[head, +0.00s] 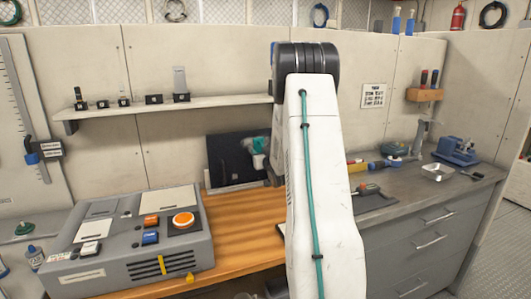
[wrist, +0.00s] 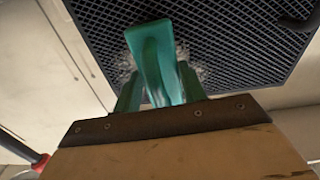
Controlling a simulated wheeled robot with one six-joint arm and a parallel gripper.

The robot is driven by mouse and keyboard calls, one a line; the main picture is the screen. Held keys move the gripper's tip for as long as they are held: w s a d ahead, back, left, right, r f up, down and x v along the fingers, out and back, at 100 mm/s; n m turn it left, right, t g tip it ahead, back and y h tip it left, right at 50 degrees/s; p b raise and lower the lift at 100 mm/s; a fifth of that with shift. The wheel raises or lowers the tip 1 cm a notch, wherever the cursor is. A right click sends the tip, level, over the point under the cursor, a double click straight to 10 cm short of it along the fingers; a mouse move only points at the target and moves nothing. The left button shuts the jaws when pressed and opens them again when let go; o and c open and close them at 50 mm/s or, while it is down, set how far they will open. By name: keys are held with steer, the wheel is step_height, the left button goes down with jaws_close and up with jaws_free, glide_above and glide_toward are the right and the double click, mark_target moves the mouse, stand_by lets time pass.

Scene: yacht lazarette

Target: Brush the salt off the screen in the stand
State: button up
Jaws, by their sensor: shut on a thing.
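The screen (head: 228,158) is a dark panel leaning upright at the back of the wooden bench; its stand is hard to make out. In the wrist view the screen (wrist: 240,50) is a black mesh, with whitish salt (wrist: 203,74) around its lower middle. The teal part also shows before the screen in the head view (head: 257,145).
A grey console (head: 130,240) with orange and blue buttons stands left of the screen. A shelf (head: 170,106) with small items runs above. Bare wood lies before the screen.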

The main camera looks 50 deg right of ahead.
steer(key=shift+w+a, duration=0.7)
steer(key=shift+a, duration=0.25)
steer(key=shift+w+a, duration=0.65)
steer(key=shift+a, duration=0.25)
steer(key=shift+w+a, duration=0.7)
steer(key=shift+a, duration=0.25)
steer(key=shift+r, duration=1)
steer(key=shift+s+d, duration=0.55)
steer(key=shift+d, duration=0.5)
steer(key=shift+s+d, duration=0.55)
steer(key=shift+d, duration=0.45)
steer(key=shift+s+d, duration=0.55)
steer(key=shift+d, duration=0.5)
steer(key=s+d, duration=0.3)
steer(key=d, duration=0.3)
steer(key=shift+s, duration=0.25)
steer(key=shift+a, duration=0.1)
steer(key=shift+v, duration=3)
